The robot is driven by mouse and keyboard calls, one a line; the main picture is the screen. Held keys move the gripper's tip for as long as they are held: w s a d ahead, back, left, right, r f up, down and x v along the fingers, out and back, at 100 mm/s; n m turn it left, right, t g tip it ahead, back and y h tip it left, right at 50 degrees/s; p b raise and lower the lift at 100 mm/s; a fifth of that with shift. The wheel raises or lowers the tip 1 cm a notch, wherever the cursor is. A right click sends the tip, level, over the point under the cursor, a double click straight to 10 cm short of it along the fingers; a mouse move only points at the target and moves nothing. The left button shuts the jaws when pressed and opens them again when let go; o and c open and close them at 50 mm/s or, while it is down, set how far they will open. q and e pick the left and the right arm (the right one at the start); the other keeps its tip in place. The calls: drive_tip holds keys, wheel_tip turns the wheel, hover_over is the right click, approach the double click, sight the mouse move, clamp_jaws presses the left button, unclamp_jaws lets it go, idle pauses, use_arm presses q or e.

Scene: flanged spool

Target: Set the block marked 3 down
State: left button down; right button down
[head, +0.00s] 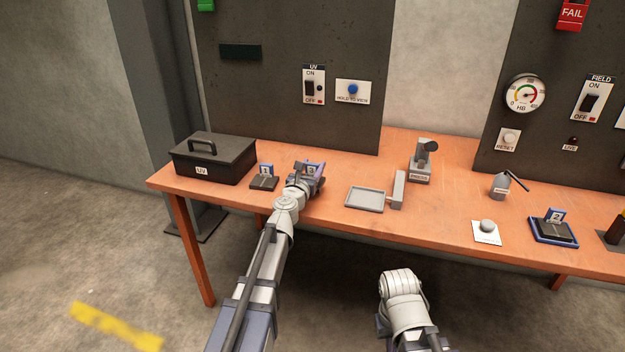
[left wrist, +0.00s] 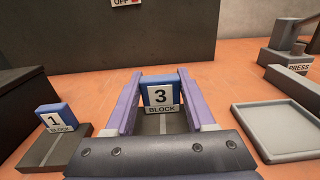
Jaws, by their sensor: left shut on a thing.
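The block marked 3 (left wrist: 160,95) is blue with a white number plate and stands upright between my left gripper's purple fingers. My left gripper (left wrist: 158,105) is shut on it; in the head view the gripper (head: 305,178) is over the table's left part, partly hiding the block (head: 312,169). A dark grooved surface shows below the block between the fingers; I cannot tell whether the block touches it. Part of my right arm shows at the bottom of the head view, but its gripper does not.
The block marked 1 (head: 265,170) stands on a dark base (head: 264,184) just left of my gripper, beside the black UV box (head: 213,158). A grey tray (head: 366,199) is to the right. The press (head: 421,165) and the block marked 2 (head: 555,217) are farther right.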

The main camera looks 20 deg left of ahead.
use_arm(q)
drive_tip(key=shift+f+b, duration=1.25)
drive_tip(key=shift+f, duration=0.35)
drive_tip(key=shift+f, duration=0.15)
drive_tip(key=shift+c, duration=1.2)
unclamp_jaws()
drive_tip(key=shift+r, duration=0.2)
drive_tip(key=s, duration=1.2)
drive_tip(key=shift+a, duration=0.2)
